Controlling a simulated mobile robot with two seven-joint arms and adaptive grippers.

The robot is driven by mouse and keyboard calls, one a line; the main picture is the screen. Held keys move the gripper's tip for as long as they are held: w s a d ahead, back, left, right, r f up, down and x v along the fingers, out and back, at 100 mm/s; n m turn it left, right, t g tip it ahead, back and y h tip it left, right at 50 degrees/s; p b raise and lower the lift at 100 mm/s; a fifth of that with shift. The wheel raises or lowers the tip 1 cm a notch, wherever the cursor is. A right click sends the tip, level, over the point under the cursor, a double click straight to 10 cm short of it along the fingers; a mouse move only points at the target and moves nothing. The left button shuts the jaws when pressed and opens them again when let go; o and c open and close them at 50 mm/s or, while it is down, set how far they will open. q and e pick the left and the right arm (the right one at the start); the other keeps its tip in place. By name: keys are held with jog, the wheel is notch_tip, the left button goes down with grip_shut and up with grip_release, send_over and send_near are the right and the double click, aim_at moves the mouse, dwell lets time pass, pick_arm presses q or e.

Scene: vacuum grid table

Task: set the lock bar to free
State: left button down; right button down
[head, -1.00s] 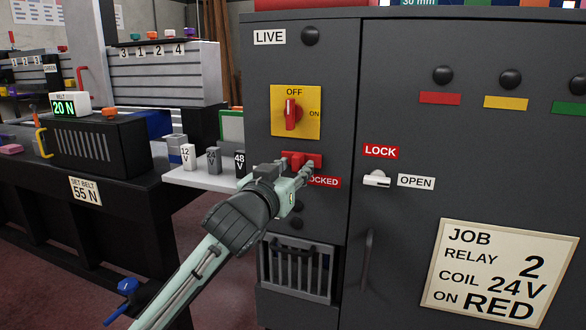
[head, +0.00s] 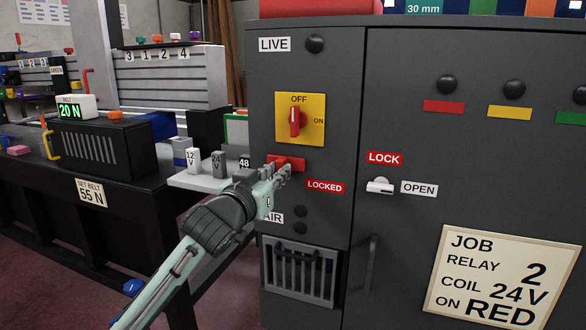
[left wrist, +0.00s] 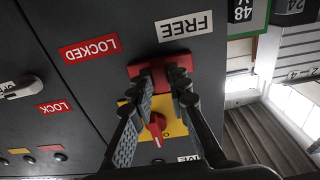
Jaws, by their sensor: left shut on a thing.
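The lock bar (head: 289,162) is a red block on the front of the dark grey cabinet, below the yellow OFF/ON switch. In the left wrist view, which is upside down, the red bar (left wrist: 160,63) lies beside the white FREE label (left wrist: 184,25) and apart from the red LOCKED label (left wrist: 90,48). My left gripper (head: 284,172) reaches in from the left and is shut on the bar; its fingers (left wrist: 163,78) sit on either side of it. The arm hides the FREE label in the head view, where the LOCKED label (head: 325,187) is clear. My right gripper is not in view.
The red rotary switch (head: 295,121) sits just above the bar. A small white LOCK/OPEN latch (head: 380,186) is on the cabinet door to the right. A shelf (head: 190,180) with several voltage blocks stands close to the left of my gripper.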

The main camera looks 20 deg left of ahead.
pick_arm(q)
jog(key=shift+a, duration=0.45)
jog(key=c, duration=1.4)
grip_release()
jog(key=shift+c, duration=0.2)
jog(key=s, duration=1.2)
jog(key=shift+a, duration=0.2)
